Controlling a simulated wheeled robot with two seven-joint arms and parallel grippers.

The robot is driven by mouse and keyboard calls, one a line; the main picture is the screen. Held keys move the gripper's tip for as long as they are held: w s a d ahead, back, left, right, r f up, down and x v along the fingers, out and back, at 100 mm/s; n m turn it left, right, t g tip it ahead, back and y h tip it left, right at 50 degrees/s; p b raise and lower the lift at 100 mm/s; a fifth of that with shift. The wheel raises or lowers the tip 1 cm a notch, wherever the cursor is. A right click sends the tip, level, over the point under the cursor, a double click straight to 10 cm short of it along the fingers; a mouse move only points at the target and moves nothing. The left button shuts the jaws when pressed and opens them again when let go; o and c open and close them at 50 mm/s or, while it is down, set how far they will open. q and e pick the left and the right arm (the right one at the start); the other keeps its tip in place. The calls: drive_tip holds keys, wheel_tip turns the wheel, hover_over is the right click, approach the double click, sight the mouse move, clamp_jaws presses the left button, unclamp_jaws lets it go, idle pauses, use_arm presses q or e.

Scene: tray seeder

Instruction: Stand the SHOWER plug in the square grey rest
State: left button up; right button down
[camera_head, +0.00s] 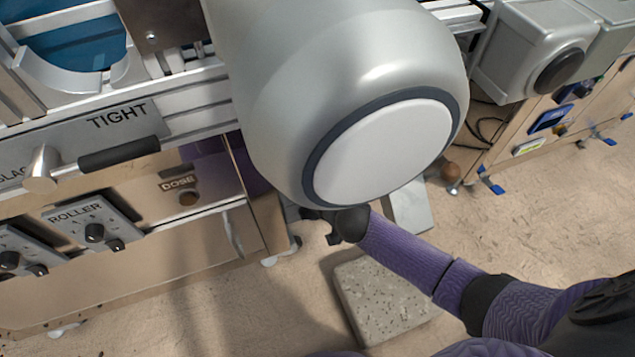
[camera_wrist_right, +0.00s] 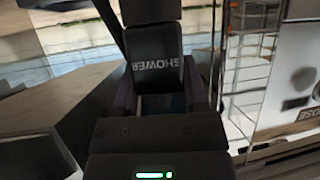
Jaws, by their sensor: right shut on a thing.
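The SHOWER plug (camera_wrist_right: 157,65) is a black block with white lettering that reads upside down in the right wrist view. My right gripper (camera_wrist_right: 163,100) is shut on it, with a finger on either side. In the head view my purple right arm comes in from the right. Its dark right gripper (camera_head: 340,224) is partly hidden behind a large grey rounded housing, and I cannot make out the plug there. I cannot clearly pick out the square grey rest in either view. My left gripper is not in view.
The large grey housing (camera_head: 345,80) with a white round end blocks the centre of the head view. The machine's panel (camera_head: 185,190) with DOSE and ROLLER knobs stands at left. A speckled square slab (camera_head: 385,300) lies on the floor. Open floor (camera_head: 560,220) is at right.

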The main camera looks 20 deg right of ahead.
drive_tip(key=shift+w+a+f+m+h+b, duration=0.15)
drive_tip(key=shift+w+m+h+b, duration=0.25)
drive_tip(key=shift+m+h, duration=0.3)
drive_tip(key=shift+d+r+m+h, duration=0.2)
drive_tip(key=shift+r+m+h, duration=0.05)
drive_tip(key=shift+m+h, duration=0.05)
drive_tip(key=d, duration=0.8)
drive_tip(key=shift+s+d, duration=0.15)
drive_tip(key=shift+s, duration=0.1)
drive_tip(key=shift+r, duration=0.1)
